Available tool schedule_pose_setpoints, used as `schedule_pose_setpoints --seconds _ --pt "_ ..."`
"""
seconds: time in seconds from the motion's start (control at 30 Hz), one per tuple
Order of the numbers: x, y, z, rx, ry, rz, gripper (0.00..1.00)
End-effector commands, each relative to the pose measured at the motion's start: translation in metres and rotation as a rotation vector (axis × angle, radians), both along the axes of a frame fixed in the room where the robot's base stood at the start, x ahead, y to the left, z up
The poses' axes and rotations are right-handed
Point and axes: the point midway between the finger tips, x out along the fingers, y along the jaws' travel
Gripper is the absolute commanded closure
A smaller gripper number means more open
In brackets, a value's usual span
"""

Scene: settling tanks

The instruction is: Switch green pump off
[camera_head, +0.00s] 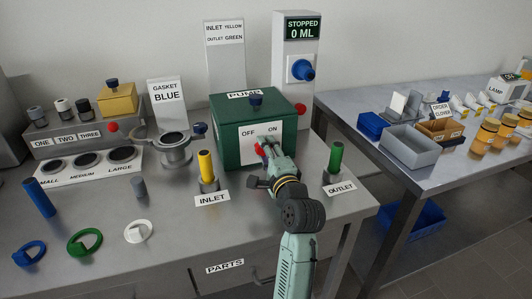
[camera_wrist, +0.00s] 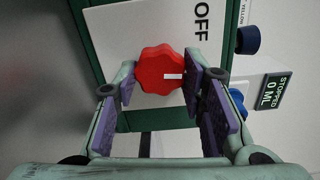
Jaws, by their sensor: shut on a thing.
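The green pump box (camera_head: 228,149) stands on the near bench, with a white panel marked OFF on the left and ON on the right. Its red knob (camera_wrist: 158,70) sits between the purple finger pads in the wrist view. My gripper (camera_head: 263,152) is shut on the knob, which it mostly hides in the head view. The knob's white mark points right in the wrist view, toward the lettered side of the panel. OFF shows there above right; ON is not seen in that view. The display (camera_head: 303,28) reads STOPPED 0 ML.
A yellow inlet post (camera_head: 207,167) stands left of my gripper and a green outlet post (camera_head: 335,158) right of it. A blue knob (camera_head: 302,69) is on the column behind. Loose rings (camera_head: 84,242) lie at the front left. A second bench is at the right.

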Motion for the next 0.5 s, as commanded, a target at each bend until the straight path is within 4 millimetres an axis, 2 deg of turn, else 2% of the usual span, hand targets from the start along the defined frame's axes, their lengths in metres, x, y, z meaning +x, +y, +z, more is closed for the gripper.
schedule_pose_setpoints --seconds 0.5 --pt "-0.0001 0.0002 -0.0016 -0.449 -0.145 0.001 0.91"
